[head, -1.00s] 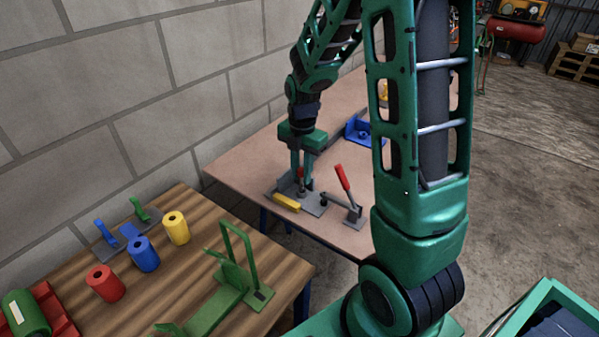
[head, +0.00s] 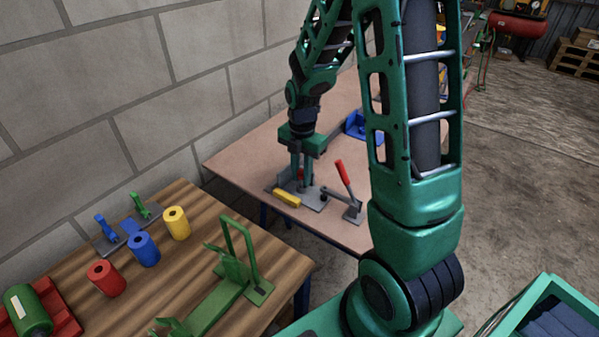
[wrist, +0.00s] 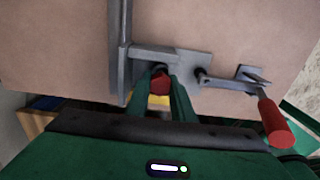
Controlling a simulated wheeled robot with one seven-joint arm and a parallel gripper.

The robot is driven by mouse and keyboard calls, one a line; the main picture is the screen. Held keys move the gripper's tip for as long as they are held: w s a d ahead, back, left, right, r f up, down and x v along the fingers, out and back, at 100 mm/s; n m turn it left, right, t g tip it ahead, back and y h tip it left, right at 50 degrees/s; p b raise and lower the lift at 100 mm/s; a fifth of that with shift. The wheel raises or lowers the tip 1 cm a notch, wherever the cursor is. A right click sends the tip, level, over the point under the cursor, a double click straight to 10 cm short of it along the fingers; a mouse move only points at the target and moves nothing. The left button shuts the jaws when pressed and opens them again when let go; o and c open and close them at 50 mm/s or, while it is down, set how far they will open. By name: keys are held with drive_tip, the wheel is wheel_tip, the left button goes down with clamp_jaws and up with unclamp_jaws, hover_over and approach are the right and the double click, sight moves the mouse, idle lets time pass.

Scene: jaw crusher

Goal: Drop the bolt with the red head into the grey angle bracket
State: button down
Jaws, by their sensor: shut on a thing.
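My gripper (head: 301,184) points down over the grey plate on the far table, with its fingers shut on the red-headed bolt (head: 300,174). In the wrist view the red head (wrist: 160,82) sits between the two green fingertips (wrist: 164,88). The bolt's shank is mostly hidden by the fingers. The grey metal (wrist: 172,62) of the bracket and plate lies directly beyond the fingertips. I cannot tell whether the bolt's tip is in a hole there.
A toggle clamp with a red handle (head: 344,173) stands just right of the gripper. A yellow block (head: 287,198) lies in front. A blue part (head: 356,124) is farther back. Coloured cylinders and a green frame (head: 238,255) occupy the near wooden table.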

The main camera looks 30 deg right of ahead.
drive_tip(key=shift+f, duration=0.65)
drive_tip(key=c, duration=1.5)
unclamp_jaws()
drive_tip(key=shift+o, duration=0.2)
drive_tip(key=shift+r, duration=0.1)
wheel_tip(320, 180, up, 10)
drive_tip(key=shift+r, duration=0.2)
